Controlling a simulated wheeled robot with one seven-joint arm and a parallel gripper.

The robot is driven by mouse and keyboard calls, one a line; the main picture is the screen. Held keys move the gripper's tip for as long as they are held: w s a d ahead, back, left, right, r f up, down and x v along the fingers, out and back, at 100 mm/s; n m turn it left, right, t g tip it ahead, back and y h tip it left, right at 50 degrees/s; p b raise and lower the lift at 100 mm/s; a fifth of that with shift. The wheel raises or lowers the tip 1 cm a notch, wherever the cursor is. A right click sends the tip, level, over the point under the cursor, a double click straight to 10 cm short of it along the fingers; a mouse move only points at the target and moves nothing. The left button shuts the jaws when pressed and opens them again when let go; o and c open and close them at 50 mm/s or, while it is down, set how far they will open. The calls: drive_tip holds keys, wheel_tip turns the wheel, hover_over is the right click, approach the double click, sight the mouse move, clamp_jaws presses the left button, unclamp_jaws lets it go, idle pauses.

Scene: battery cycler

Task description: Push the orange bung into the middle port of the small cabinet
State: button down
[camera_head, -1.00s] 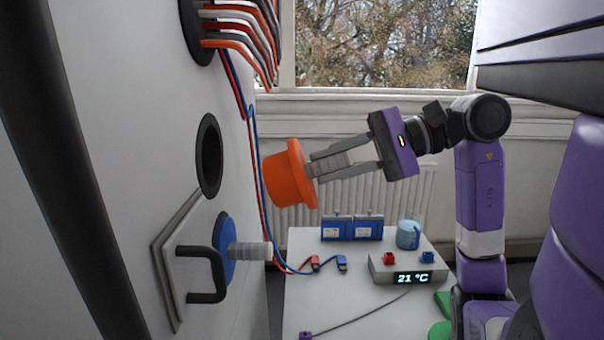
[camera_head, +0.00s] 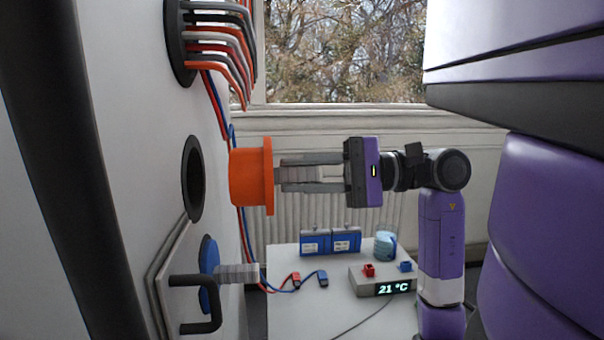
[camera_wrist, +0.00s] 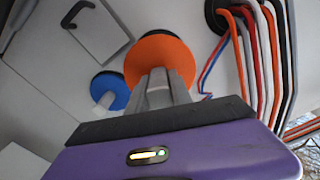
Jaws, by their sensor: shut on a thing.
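The orange bung (camera_head: 246,175) is held by its stem in my gripper (camera_head: 290,174), which is shut on it. The middle port (camera_head: 194,178) is a dark round opening with a black rim, just left of the bung. In the head view a small gap shows between bung and port. In the wrist view the bung (camera_wrist: 160,60) covers most of the port, and a dark rim shows (camera_wrist: 137,52) behind its upper left edge.
Above the port, a black-rimmed port (camera_head: 178,45) holds several red, grey and orange cables. Below it is a blue bung (camera_head: 208,270) with a grey stem, near a hatch with a black handle (camera_head: 196,303). A table (camera_head: 290,322) carries blue battery packs (camera_head: 330,242) and a 21 °C display unit (camera_head: 385,283).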

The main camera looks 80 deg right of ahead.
sight(275, 184)
drive_tip(key=shift+p+x, duration=1.15)
drive_tip(key=shift+x, duration=0.75)
drive_tip(key=shift+b, duration=1.35)
drive_tip(key=shift+b+x, duration=0.5)
drive_tip(key=shift+x, duration=0.4)
drive_tip(key=shift+b, duration=1.15)
idle(0.9)
drive_tip(key=shift+b+x, duration=0.4)
drive_tip(key=shift+x, duration=0.5)
idle(0.9)
